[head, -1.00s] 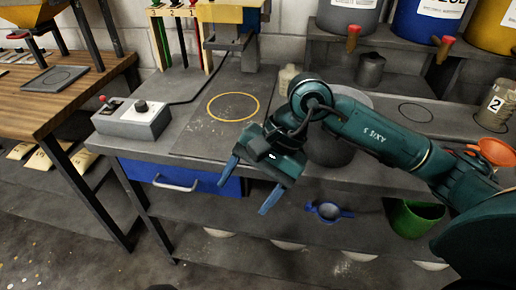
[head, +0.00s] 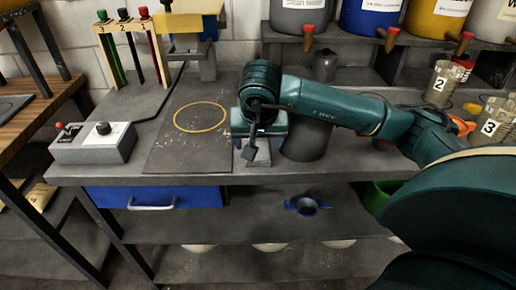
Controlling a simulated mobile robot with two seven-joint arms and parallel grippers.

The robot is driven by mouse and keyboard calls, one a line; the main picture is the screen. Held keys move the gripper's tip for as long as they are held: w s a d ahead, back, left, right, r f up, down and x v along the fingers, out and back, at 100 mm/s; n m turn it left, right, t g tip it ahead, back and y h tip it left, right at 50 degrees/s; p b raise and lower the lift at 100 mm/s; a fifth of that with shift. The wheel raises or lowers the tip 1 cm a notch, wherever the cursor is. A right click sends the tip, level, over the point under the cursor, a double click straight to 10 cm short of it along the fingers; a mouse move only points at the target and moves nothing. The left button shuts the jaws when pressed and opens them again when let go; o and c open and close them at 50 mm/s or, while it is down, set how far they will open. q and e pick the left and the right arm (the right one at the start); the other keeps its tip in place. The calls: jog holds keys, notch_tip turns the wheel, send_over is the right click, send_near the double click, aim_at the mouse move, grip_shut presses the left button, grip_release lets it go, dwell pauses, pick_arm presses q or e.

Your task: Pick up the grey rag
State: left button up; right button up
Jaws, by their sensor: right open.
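My right arm reaches in from the right. Its gripper (head: 258,140) points down and away over the bench, just right of the yellow circle, with blue-grey parts at its sides. It is open, though its fingertips are hard to make out. I cannot make out a grey rag for sure. A small pale grey patch shows under the gripper; I cannot tell whether it is cloth or part of the gripper. The gripper and arm hide the bench behind them. My left gripper is not in view.
A dark grey pot (head: 308,138) stands close right of the gripper, partly behind my arm. A control box (head: 95,143) is at the left. Numbered cans (head: 440,82) stand at the right. A blue strainer-like item (head: 307,206) lies on the lower shelf. The yellow-circled plate (head: 195,140) is clear.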

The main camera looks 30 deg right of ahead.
aim_at(263, 159)
jog(key=p+x, duration=0.1)
jog(key=x, duration=0.4)
jog(key=shift+w+d+r, duration=0.1)
jog(key=shift+w+d, duration=0.05)
jog(key=shift+w, duration=0.05)
jog(key=shift+w+f, duration=0.1)
jog(key=shift+f, duration=0.1)
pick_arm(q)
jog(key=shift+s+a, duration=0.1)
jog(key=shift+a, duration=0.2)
pick_arm(e)
jog(key=shift+c, duration=0.3)
jog(key=c, duration=0.7)
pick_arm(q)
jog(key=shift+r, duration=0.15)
pick_arm(e)
jog(key=shift+r, duration=0.1)
